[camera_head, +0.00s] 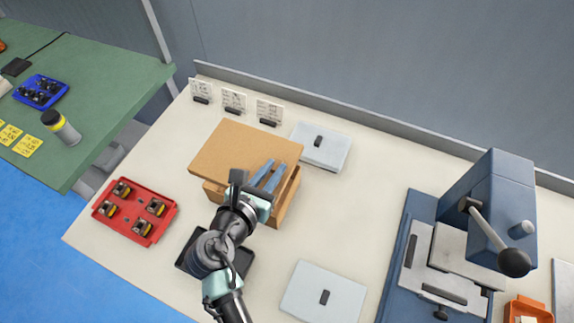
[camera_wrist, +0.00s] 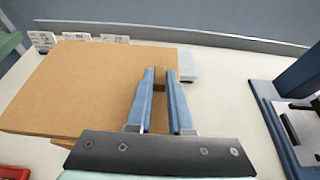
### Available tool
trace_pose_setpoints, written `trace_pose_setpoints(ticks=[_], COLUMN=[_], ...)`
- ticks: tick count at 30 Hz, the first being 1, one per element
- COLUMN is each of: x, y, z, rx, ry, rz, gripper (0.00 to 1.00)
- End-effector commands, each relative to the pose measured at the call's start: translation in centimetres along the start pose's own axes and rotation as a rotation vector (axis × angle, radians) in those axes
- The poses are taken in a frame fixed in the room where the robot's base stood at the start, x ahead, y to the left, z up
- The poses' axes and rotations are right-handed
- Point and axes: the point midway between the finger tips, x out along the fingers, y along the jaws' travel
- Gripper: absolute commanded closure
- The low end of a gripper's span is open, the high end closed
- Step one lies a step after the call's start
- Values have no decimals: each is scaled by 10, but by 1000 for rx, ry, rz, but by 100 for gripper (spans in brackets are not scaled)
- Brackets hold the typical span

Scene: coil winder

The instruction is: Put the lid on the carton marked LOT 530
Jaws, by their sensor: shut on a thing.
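A brown cardboard lid (camera_head: 235,143) lies flat above an open brown carton (camera_head: 287,205) in the middle of the bench. It sits off toward the back left, so part of the carton's right side shows. My gripper (camera_head: 268,172) is shut on the lid near its right edge. In the wrist view the blue fingers (camera_wrist: 161,85) close on a brown part there, and the lid (camera_wrist: 75,85) spreads out to the left. A strip of carton (camera_wrist: 63,142) shows under it. I cannot see a lot mark on the carton. Whether lid and carton touch is unclear.
Three label cards (camera_head: 234,99) stand along the back. White plates with black knobs lie behind (camera_head: 333,153) and in front (camera_head: 345,292). A red tray (camera_head: 127,224) of parts is left, a blue press (camera_head: 485,200) right. A dark tray (camera_head: 243,262) lies under my arm.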

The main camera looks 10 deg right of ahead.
Motion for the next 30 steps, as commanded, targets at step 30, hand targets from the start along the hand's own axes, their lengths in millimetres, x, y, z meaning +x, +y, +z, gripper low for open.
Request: trace_pose_setpoints(ticks=[30], x=[18], y=[3], z=[-48], rx=[-5], ry=[0], rz=[9], gripper=[100])
